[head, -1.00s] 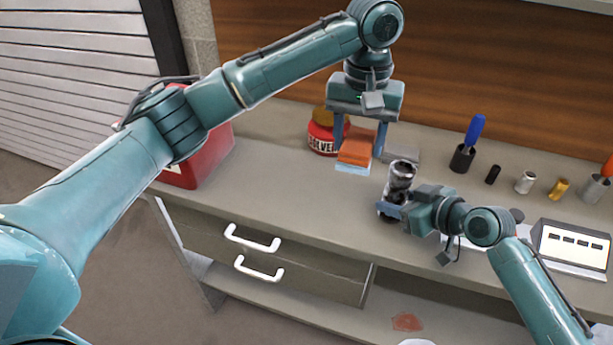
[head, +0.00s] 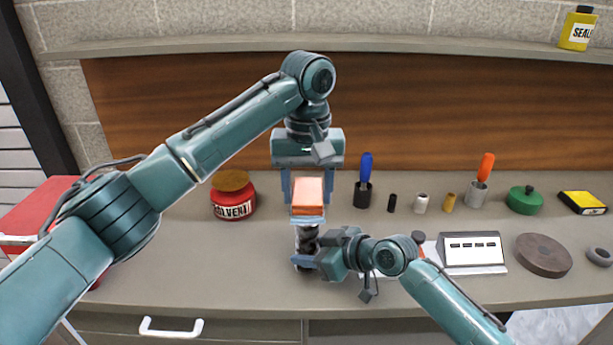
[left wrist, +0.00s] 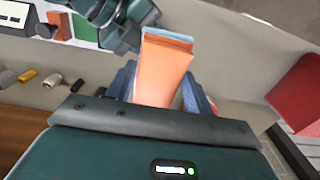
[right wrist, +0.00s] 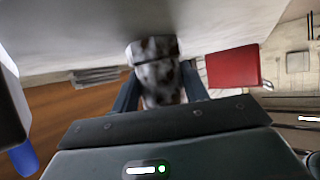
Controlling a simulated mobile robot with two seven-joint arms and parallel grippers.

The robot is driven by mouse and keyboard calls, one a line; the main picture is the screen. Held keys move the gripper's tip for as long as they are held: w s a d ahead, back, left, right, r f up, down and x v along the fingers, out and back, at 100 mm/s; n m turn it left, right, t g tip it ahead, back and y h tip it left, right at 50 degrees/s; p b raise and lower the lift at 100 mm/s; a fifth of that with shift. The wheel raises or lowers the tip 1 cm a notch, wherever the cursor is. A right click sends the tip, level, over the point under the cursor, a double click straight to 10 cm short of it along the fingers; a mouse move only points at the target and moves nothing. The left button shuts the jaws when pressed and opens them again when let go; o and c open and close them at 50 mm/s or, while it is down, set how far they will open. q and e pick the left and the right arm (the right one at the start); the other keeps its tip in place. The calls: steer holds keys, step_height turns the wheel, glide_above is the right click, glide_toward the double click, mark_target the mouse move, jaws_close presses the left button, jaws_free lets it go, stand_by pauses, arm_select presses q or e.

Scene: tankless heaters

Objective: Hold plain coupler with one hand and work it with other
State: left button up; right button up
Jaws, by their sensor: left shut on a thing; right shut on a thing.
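The plain coupler, a silvery cylinder with dark smudges (head: 306,238), is upright over the counter. My right gripper (head: 304,260) is shut on it; in the right wrist view the coupler (right wrist: 155,72) sits between the fingers, its blotchy side showing. My left gripper (head: 307,198) is shut on an orange block with a light blue layer (head: 308,192), which also shows in the left wrist view (left wrist: 160,75). The block is just above the coupler in the head view and hides its top. I cannot tell whether they touch.
A red solvent jar (head: 233,197) stands left on the counter (head: 200,270). To the right are a blue-handled tool in a dark holder (head: 363,190), several small cylinders, an orange-handled tool (head: 482,180), a white panel (head: 472,250) and a brown disc (head: 543,255).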

arm_select(q)
step_height(320, 180, down, 3)
steer(key=shift+r, duration=0.2)
steer(key=shift+w+f, duration=0.6)
steer(key=shift+f, duration=0.3)
steer(key=shift+c, duration=0.3)
steer(key=shift+w, duration=1.25)
steer(key=shift+s, duration=1.75)
steer(key=shift+w, duration=1.7)
steer(key=shift+s, duration=1.65)
steer(key=shift+s+r, duration=0.1)
steer(key=shift+s, duration=0.1)
steer(key=shift+r, duration=4.05)
